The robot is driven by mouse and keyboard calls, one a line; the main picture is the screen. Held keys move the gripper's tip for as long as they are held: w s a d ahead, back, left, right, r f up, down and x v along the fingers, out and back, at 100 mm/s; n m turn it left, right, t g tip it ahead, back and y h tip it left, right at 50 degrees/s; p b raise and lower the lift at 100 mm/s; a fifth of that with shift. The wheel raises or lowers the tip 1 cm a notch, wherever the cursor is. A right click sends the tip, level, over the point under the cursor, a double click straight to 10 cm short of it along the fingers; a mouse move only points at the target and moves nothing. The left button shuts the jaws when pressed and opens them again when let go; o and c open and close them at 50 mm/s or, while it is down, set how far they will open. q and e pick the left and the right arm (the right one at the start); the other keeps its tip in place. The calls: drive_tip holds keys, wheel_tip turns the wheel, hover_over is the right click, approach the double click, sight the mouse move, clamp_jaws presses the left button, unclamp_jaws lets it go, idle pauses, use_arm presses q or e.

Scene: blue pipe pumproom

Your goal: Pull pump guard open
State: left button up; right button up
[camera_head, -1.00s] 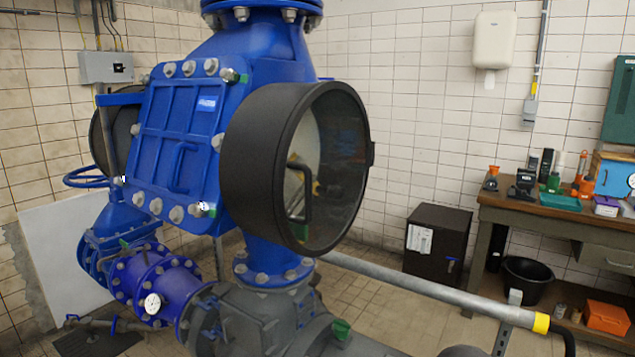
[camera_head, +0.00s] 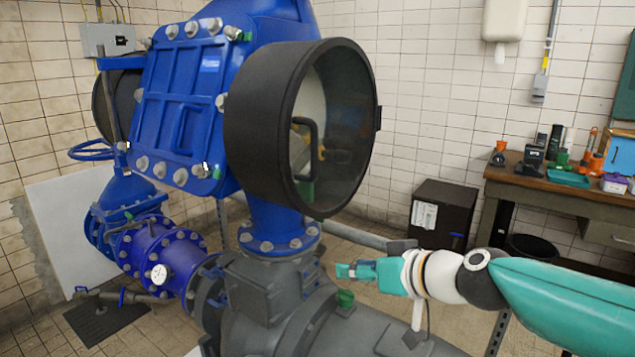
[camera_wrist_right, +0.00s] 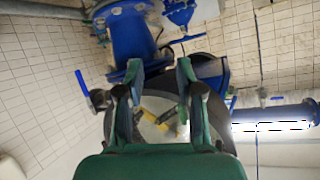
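The pump guard (camera_head: 268,125) is a thick black round housing with a clear round front, on the side of the blue pump (camera_head: 178,110). It looks closed in the head view. A black bar handle (camera_head: 313,150) shows at its clear front. My right gripper (camera_head: 342,270) comes in from the right, below and to the right of the guard, apart from it. In the right wrist view my right gripper (camera_wrist_right: 160,70) is open with nothing held, and the round clear front (camera_wrist_right: 150,128) shows beyond the fingers. The handle is hard to make out there. My left gripper is not in view.
A grey pipe (camera_head: 365,238) passes behind my right gripper. Grey pump casing (camera_head: 275,290) with a green fitting (camera_head: 345,298) lies below the guard. A black cabinet (camera_head: 438,215) and a cluttered workbench (camera_head: 530,190) stand at the right. The air before the clear front is free.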

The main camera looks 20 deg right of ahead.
drive_tip(key=s+r+n+t+y, duration=0.1)
drive_tip(key=s+r+t, duration=0.15)
drive_tip(key=r, duration=0.75)
drive_tip(key=n+t+y, duration=0.2)
drive_tip(key=n, duration=0.1)
approach(314, 140)
drive_tip(key=p+x, duration=0.3)
drive_tip(key=x, duration=0.7)
drive_tip(key=shift+w+f, duration=0.1)
drive_tip(key=shift+w, duration=0.3)
drive_tip(key=shift+d, duration=0.1)
clamp_jaws()
